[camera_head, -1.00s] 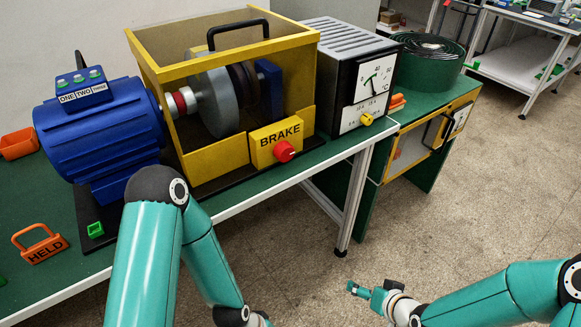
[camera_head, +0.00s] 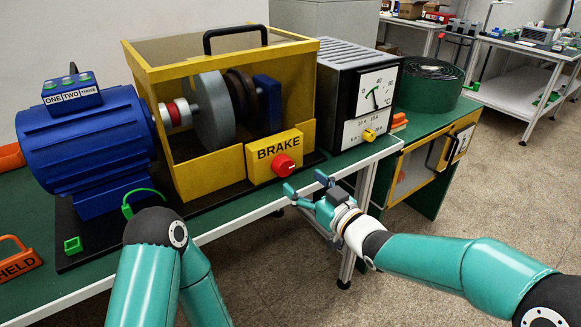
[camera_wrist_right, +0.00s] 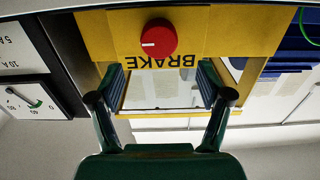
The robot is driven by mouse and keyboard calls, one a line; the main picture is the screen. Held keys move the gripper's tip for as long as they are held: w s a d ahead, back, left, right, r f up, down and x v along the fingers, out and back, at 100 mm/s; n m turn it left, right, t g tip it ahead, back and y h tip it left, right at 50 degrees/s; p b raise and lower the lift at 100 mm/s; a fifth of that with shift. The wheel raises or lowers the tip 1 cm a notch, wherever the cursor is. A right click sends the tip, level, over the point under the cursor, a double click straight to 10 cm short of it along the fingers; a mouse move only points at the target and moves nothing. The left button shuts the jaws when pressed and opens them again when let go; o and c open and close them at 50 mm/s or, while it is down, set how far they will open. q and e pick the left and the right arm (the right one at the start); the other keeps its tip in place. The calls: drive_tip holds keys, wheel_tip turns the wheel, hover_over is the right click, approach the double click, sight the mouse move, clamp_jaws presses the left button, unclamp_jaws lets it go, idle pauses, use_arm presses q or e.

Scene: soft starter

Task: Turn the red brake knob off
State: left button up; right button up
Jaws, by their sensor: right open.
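The red brake knob (camera_head: 284,166) sits on the front of the yellow box marked BRAKE (camera_head: 262,158), below the caged disc. In the right wrist view the knob (camera_wrist_right: 159,37) is near the top middle, with a short white mark toward its left side. My right gripper (camera_head: 306,188) is open and empty, just to the lower right of the knob and apart from it. In the right wrist view its two fingers (camera_wrist_right: 160,98) are spread, with the upside-down BRAKE lettering beyond them. My left arm comes up at the lower left; its gripper is out of the picture.
The yellow cage (camera_head: 205,172) holds the discs. A blue motor (camera_head: 88,145) stands at left and a dial meter box (camera_head: 345,95) at right. An orange HELD tag (camera_head: 18,264) lies at far left.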

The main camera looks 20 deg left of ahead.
sight(286, 168)
drive_tip(key=p+x, duration=0.1)
drive_tip(key=x, duration=0.6)
drive_tip(key=shift+w+a, duration=0.15)
drive_tip(key=shift+a, duration=0.05)
